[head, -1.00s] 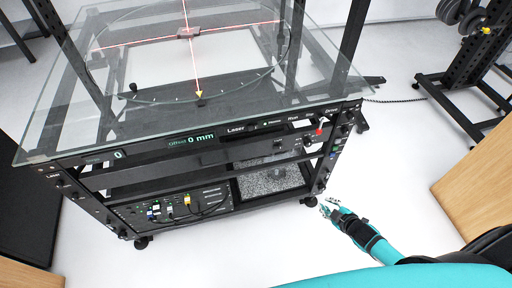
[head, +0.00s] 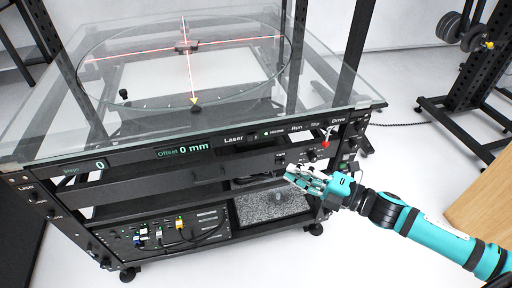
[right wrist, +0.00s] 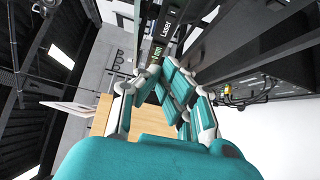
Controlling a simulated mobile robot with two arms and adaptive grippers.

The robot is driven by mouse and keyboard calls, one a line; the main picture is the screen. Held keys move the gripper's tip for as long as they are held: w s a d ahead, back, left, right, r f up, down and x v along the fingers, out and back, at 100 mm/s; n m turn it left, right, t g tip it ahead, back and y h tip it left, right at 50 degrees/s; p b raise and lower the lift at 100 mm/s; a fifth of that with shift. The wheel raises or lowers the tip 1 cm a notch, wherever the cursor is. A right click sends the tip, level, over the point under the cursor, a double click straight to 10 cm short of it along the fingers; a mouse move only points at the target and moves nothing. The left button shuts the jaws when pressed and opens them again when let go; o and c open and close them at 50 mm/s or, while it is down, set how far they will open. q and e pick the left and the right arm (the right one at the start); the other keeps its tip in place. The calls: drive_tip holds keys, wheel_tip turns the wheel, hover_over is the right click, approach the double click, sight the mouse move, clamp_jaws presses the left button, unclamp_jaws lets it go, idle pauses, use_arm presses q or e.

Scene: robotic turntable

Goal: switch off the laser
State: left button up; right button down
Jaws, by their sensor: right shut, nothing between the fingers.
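The front panel (head: 122,158) of the turntable rig carries a "Laser" label (head: 233,139) with a small dark switch (head: 252,138) beside it. The switch's position is too small to tell. Red laser lines (head: 215,43) cross over the round glass turntable (head: 130,87), so the laser beam is lit. My right gripper (head: 287,172) is shut and empty, in front of the rig, below and to the right of the label. In the right wrist view its fingers (right wrist: 172,72) point toward the panel, where the "Laser" label (right wrist: 163,28) shows. My left gripper is not in view.
A red-tipped lever (head: 326,143) sits under "Drive" at the panel's right. The glass top (head: 40,128) overhangs the panel. A lower shelf holds a box with plugged cables (head: 170,235).

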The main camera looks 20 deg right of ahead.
sight(252, 137)
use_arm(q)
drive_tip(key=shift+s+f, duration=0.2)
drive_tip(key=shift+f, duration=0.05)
use_arm(e)
drive_tip(key=w+d+x, duration=0.2)
drive_tip(key=x, duration=1.1)
drive_tip(key=shift+d+f, duration=0.1)
